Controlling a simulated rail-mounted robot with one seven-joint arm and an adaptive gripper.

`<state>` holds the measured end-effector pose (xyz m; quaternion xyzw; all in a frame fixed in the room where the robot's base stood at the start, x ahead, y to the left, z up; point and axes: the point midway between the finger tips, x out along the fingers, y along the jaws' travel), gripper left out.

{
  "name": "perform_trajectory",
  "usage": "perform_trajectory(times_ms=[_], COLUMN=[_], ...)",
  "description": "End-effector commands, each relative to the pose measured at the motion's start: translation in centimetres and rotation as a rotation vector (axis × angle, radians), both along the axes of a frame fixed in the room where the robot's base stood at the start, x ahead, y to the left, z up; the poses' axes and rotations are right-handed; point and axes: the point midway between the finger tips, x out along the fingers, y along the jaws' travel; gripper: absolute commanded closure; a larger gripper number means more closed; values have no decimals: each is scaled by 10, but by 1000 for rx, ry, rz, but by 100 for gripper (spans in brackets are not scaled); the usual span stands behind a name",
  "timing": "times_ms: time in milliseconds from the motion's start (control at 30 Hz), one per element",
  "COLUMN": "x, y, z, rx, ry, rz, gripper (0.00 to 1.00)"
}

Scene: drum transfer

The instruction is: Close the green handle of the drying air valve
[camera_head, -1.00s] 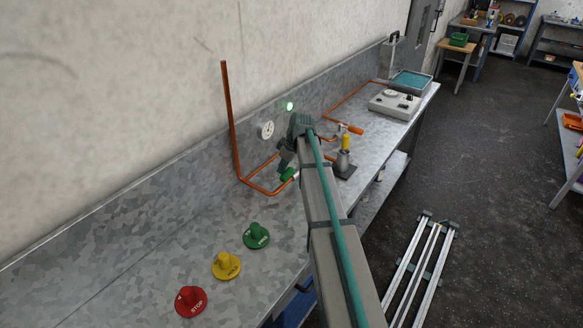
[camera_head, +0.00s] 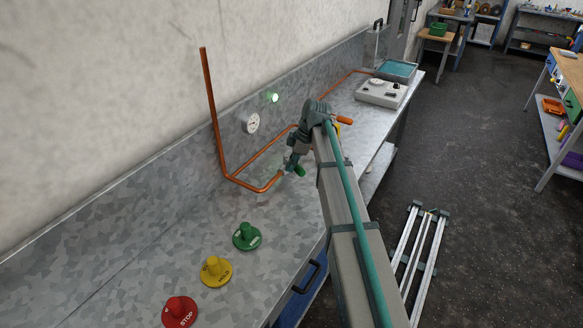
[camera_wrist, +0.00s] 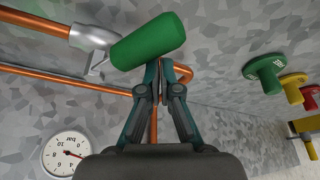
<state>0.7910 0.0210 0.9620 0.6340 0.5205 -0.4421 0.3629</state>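The green valve handle (camera_wrist: 148,40) is a thick cylinder at the top of the wrist view. It extends at a slant from beside the silver valve body (camera_wrist: 94,36) on the end of a copper pipe. My gripper (camera_wrist: 160,68) has its fingertips close together, with only a narrow gap, right at the handle's lower edge in the picture. Whether they touch it I cannot tell; the handle is not between them. In the head view the handle (camera_head: 299,170) shows just right of the pipe end, below my gripper (camera_head: 290,168). My arm hides part of the bench behind.
A pressure gauge (camera_head: 251,123) and a lit green lamp (camera_head: 271,97) are on the back panel. Green (camera_head: 247,236), yellow (camera_head: 216,270) and red (camera_head: 180,312) knobs stand on the bench's near part. Copper pipe (camera_wrist: 60,80) runs close by. The bench left of the knobs is clear.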

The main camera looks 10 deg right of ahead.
Motion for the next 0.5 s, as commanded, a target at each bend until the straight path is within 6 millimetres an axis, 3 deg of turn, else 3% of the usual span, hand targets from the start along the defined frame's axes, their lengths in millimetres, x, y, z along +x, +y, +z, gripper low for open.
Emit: perform_trajectory(times_ms=[500], x=[10], y=[-34], z=[-1], rx=[-2], ry=[0], rz=[-2], gripper=[100])
